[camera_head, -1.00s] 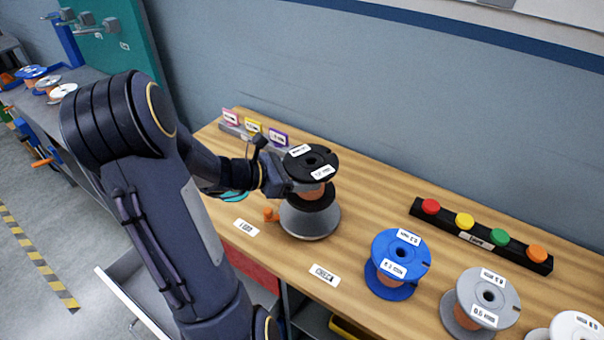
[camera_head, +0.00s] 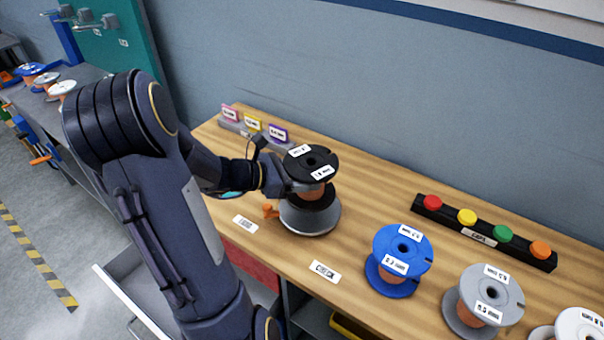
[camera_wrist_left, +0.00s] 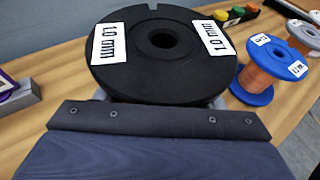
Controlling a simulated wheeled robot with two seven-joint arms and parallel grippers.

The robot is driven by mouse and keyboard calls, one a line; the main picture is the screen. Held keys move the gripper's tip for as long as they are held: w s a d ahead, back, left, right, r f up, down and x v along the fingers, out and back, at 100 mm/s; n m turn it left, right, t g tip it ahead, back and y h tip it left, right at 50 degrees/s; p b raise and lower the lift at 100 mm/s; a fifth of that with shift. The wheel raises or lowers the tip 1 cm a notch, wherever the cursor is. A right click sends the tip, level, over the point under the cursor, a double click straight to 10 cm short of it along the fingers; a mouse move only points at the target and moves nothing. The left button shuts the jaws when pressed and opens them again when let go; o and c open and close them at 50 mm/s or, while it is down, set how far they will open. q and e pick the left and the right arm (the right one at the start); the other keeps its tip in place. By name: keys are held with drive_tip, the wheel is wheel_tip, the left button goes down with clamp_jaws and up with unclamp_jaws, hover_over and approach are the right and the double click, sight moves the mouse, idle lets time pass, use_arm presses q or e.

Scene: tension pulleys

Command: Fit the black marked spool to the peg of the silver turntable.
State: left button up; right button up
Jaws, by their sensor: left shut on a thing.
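The black spool (camera_head: 311,162) has white labels on its top flange and copper-coloured wire on its core. In the left wrist view the black spool (camera_wrist_left: 163,75) shows "1.0 mm" on its labels. My left gripper (camera_head: 292,186) comes in from the left and is shut on the spool under the top flange. The spool is upright over the silver turntable (camera_head: 322,228), its lower flange at or just above the disc; I cannot tell whether it touches. The peg is hidden. My right gripper is not in view.
An orange knob (camera_head: 270,211) is beside the turntable. A blue spool (camera_head: 402,246), a grey spool (camera_head: 484,292) and a white spool (camera_head: 580,328) stand to the right. A black bar with coloured caps (camera_head: 483,232) lies behind them. A "CHECK" label (camera_head: 325,271) lies in front.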

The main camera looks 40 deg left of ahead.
use_arm(q)
drive_tip(key=shift+f+b, duration=0.45)
drive_tip(key=shift+f, duration=0.1)
drive_tip(key=shift+f, duration=0.1)
idle(0.5)
drive_tip(key=shift+f+b, duration=1.35)
drive_tip(key=shift+f, duration=0.05)
drive_tip(key=shift+f, duration=0.2)
drive_tip(key=shift+f+b, duration=0.7)
drive_tip(key=shift+b, duration=0.1)
drive_tip(key=shift+r, duration=0.1)
drive_tip(key=o, duration=1.5)
